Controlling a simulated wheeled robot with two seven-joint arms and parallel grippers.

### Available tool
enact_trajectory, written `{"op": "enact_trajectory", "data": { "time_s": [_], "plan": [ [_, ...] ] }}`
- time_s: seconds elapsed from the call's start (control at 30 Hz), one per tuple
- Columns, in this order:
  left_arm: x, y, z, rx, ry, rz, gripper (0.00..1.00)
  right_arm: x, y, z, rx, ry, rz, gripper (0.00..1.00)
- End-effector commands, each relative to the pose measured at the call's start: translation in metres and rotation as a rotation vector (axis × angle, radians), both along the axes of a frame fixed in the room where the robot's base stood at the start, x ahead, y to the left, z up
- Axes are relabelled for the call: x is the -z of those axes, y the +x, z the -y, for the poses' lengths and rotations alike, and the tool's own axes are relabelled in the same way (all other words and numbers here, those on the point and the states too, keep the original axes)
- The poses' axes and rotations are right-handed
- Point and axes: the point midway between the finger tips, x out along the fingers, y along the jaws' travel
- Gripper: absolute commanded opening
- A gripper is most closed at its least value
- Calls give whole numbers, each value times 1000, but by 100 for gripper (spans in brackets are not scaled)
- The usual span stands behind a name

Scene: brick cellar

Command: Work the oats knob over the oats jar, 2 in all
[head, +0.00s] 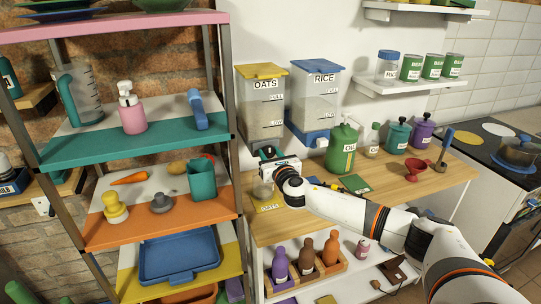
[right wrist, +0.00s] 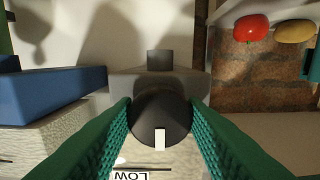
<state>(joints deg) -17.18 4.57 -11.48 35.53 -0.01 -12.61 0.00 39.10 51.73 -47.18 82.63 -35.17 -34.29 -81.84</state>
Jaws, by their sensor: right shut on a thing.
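The oats dispenser (head: 262,105) hangs on the wall in the head view, a clear bin with a yellow lid and an OATS label. The oats knob (right wrist: 160,117) is dark and round with a white mark, and fills the middle of the right wrist view. My right gripper (head: 267,153) is at the dispenser's lower front; its green fingers (right wrist: 161,108) are shut on the knob from both sides. A clear jar (head: 262,188) stands below, by the OATS label on the wooden counter, partly hidden by my gripper. Its contents cannot be made out. My left gripper is not in view.
The rice dispenser (head: 315,100) with a blue lid hangs close on the right. An oil bottle (head: 342,147) and several canisters stand at the back of the counter. A shelf rack (head: 130,150) stands close on the left.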

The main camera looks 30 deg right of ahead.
Motion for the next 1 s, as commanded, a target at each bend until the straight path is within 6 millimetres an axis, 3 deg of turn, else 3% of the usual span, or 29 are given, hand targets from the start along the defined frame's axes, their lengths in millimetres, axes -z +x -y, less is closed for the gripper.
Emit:
{"op": "enact_trajectory", "data": {
  "time_s": [0.47, 1.0],
  "plan": [
    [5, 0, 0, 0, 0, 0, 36, 2, 0, 0, 0, 136, 32, 15],
    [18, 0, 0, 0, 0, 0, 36, 2, 0, 0, 2, 618, 148, 15]
  ]
}}
